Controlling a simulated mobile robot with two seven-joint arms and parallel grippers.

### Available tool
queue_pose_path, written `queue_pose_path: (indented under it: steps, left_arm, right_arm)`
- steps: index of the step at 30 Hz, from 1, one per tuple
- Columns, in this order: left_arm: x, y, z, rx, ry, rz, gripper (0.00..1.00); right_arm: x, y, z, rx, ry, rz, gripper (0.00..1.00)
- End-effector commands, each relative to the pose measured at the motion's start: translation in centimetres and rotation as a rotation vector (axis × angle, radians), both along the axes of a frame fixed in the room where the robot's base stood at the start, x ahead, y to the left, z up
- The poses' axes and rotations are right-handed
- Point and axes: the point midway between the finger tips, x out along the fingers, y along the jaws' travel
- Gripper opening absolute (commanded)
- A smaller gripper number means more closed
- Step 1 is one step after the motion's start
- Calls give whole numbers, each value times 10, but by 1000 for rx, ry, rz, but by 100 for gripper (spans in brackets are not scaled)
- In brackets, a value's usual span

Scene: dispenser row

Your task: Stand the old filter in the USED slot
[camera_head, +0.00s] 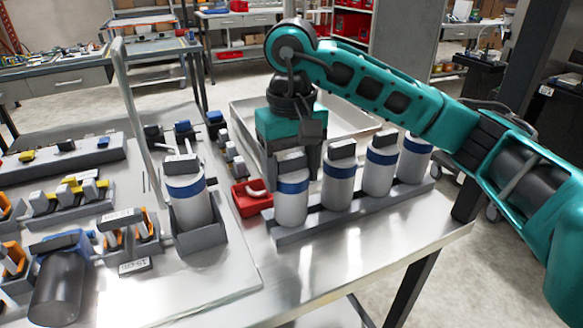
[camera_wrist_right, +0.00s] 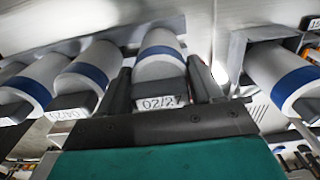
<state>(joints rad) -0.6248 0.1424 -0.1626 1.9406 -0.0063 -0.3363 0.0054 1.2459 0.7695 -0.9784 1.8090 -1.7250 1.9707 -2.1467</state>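Several white filters with blue bands and dark caps stand upright in a grey rack (camera_head: 350,215). My right gripper (camera_head: 296,160) points down at the leftmost filter (camera_head: 291,203) of that row. In the right wrist view its fingers (camera_wrist_right: 163,85) flank this filter (camera_wrist_right: 160,48), whose label reads 02/27; I cannot tell whether they press on it. The filter still stands in the rack. Another similar filter (camera_head: 187,190) stands alone in a grey square holder (camera_head: 203,238) to the left. I cannot read a USED mark, nor tell which filter is the old one. My left gripper is out of view.
A small red tray (camera_head: 250,204) lies between the holder and the rack. Small parts with orange, yellow and blue bits crowd the left side. A dark cylinder (camera_head: 58,292) is at the lower left. The metal tabletop (camera_head: 340,255) in front of the rack is clear.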

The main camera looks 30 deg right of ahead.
Motion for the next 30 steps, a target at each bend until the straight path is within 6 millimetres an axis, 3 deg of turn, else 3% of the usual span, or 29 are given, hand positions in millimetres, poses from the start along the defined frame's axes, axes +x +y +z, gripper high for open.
queue_pose_path:
  steps: [9,19,30]
  left_arm:
    - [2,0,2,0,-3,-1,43]
    - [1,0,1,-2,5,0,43]
    - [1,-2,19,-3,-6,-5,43]
  right_arm:
    - [0,0,1,0,-1,0,94]
    - [0,0,0,0,1,0,94]
    - [1,0,76,-1,-5,-2,94]
